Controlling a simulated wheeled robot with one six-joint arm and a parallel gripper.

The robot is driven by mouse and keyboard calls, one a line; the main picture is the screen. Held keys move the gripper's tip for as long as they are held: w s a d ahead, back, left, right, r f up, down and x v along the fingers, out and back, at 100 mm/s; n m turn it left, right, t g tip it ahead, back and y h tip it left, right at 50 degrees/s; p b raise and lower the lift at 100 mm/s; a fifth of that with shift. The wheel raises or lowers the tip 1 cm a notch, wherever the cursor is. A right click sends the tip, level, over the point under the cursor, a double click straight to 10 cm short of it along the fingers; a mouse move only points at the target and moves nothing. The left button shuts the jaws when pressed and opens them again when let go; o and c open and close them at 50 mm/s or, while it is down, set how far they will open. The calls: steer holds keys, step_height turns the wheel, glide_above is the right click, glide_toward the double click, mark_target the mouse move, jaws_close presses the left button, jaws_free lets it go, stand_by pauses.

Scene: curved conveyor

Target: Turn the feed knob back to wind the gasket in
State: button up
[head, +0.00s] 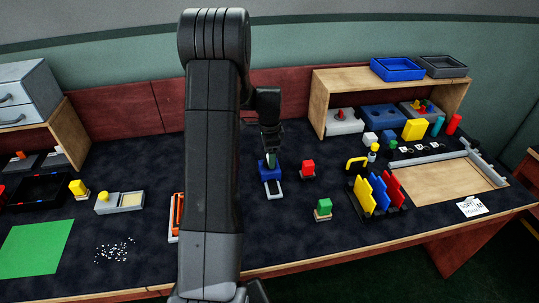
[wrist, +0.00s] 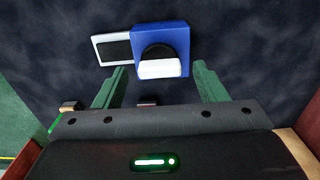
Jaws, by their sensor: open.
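The feed unit is a blue box (head: 267,167) on the dark table; it also shows in the wrist view (wrist: 176,38). On it is a black round knob (wrist: 158,51) with a white grip bar (wrist: 160,69). A white-framed dark plate (wrist: 115,49) adjoins the box; in the head view it lies in front of the box (head: 273,189). My gripper (wrist: 159,67) is open and empty, its green fingertips on either side of the white bar in the picture, with gaps. I cannot tell its height over the knob. I cannot make out a gasket.
An orange-framed item (head: 177,215) is at the left, partly behind my arm. A rack of coloured panels (head: 378,193) stands further right. Bare table lies in front of the unit.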

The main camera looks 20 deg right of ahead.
steer(key=shift+f, duration=0.45)
steer(key=c, duration=1)
